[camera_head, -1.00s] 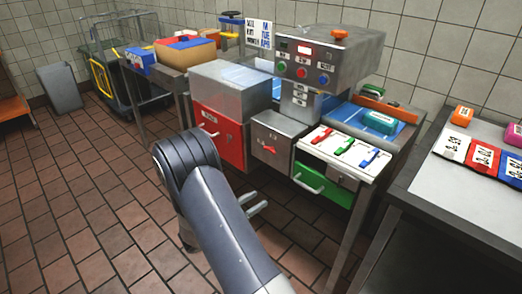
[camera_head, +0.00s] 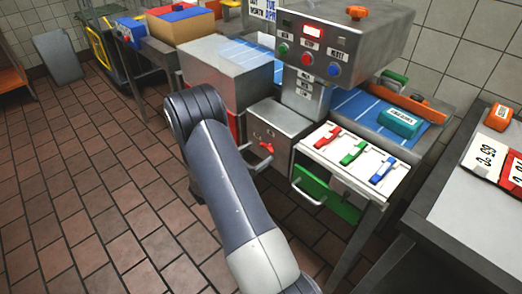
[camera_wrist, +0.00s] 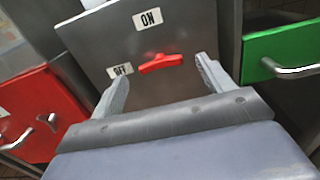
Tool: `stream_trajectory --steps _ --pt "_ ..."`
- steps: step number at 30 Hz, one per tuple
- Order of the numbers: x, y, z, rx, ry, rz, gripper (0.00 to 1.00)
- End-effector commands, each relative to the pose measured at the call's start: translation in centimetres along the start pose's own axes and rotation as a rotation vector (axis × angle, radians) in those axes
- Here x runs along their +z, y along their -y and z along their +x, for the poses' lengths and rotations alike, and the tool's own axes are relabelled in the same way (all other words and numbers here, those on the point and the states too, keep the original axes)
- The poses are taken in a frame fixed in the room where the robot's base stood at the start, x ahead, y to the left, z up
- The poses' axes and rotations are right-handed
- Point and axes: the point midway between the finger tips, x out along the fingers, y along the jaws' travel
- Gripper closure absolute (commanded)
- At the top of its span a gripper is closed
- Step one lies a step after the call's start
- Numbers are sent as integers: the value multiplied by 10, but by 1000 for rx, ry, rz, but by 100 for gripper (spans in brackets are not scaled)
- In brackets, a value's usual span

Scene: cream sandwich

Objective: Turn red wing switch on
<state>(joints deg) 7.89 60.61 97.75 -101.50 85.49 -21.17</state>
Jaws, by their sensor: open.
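The red wing switch (camera_wrist: 160,63) is on the grey front panel (camera_wrist: 182,28) of a metal box. Its handle lies nearly level in the wrist view, its left end towards the OFF label (camera_wrist: 119,70); the ON label (camera_wrist: 147,19) is above it. My gripper (camera_wrist: 161,72) is open, with one finger to the left of the switch and one to the right. Neither finger clearly touches it. In the head view the switch (camera_head: 266,148) shows just right of my arm, which hides most of the gripper.
A red drawer (camera_wrist: 38,112) is on the left and a green drawer (camera_wrist: 283,50) with a protruding handle on the right. Above right in the head view are a panel of red, green and blue switches (camera_head: 350,155) and a button console (camera_head: 322,45). Tiled floor lies left.

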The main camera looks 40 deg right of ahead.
Motion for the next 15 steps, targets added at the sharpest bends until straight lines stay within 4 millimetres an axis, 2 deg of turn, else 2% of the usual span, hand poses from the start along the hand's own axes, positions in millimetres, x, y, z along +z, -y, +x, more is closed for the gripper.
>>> stream_trajectory --steps 3,6,15 --pt "0 0 15 -2 0 0 24" --pt "0 0 21 0 -1 -1 24" --pt "0 0 24 1 0 -1 24"
